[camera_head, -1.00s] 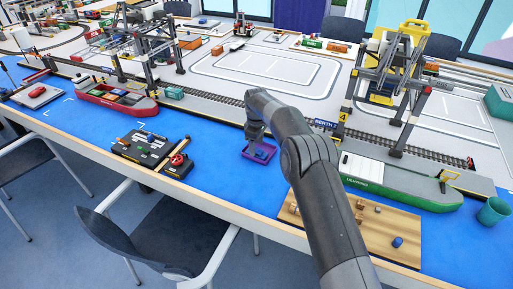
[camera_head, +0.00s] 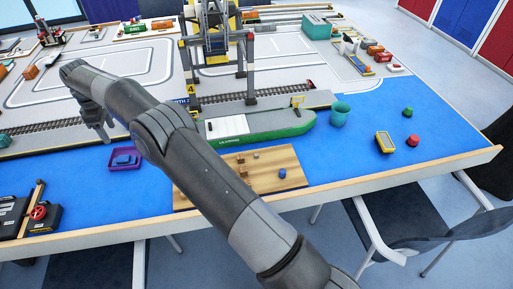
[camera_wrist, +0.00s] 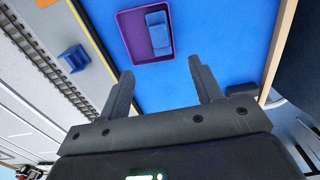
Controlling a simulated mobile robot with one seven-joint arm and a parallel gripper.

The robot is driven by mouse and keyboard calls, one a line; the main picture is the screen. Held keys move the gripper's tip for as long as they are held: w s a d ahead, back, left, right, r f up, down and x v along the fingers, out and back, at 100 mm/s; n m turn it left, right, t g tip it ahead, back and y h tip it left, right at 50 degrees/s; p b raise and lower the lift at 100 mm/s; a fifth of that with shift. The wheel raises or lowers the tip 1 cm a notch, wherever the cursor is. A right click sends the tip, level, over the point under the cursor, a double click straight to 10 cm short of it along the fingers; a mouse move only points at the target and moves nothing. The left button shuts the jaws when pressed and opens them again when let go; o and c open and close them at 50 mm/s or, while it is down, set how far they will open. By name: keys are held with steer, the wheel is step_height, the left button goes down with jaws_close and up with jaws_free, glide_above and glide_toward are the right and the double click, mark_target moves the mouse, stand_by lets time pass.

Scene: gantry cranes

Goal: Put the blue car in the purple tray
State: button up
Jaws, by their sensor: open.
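The purple tray (camera_head: 112,167) lies on the blue mat at the left. It also shows at the top of the wrist view (camera_wrist: 146,61). The blue car (camera_head: 125,160) rests inside the tray, near its right side in the wrist view (camera_wrist: 158,34). My gripper (camera_head: 104,132) is raised just behind and left of the tray in the head view.
A wooden board (camera_head: 215,192) with small blocks and a blue piece (camera_head: 282,173) lies right of the tray. A green ship (camera_head: 260,128), a teal cup (camera_head: 339,113) and a gantry crane (camera_head: 250,70) stand behind.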

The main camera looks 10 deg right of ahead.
steer(key=s+d+r+m+t, duration=0.1)
steer(key=s+d+r+m, duration=0.15)
steer(key=d+r, duration=0.75)
steer(key=s+d+r+m+t, duration=0.1)
steer(key=s+d+r+m, duration=0.15)
steer(key=d+r, duration=0.8)
steer(key=s+d+r+m+t, duration=0.1)
steer(key=s+d+r+m, duration=0.3)
steer(key=d, duration=0.5)
steer(key=s+d+m+t, duration=0.1)
steer(key=s+d+m, duration=0.3)
steer(key=s+d, duration=0.9)
steer(key=s+d+f+m, duration=0.2)
steer(key=s+d+f, duration=0.1)
steer(key=s, duration=0.5)
steer(key=s+d+f+m+t, duration=0.1)
steer(key=s+d+f+m, duration=0.1)
steer(key=s, duration=0.6)
step_height(320, 180, down, 3)
steer(key=shift+d+r+m+t, duration=0.15)
steer(key=shift+d+m+t, duration=0.15)
steer(key=shift+d+m, duration=0.15)
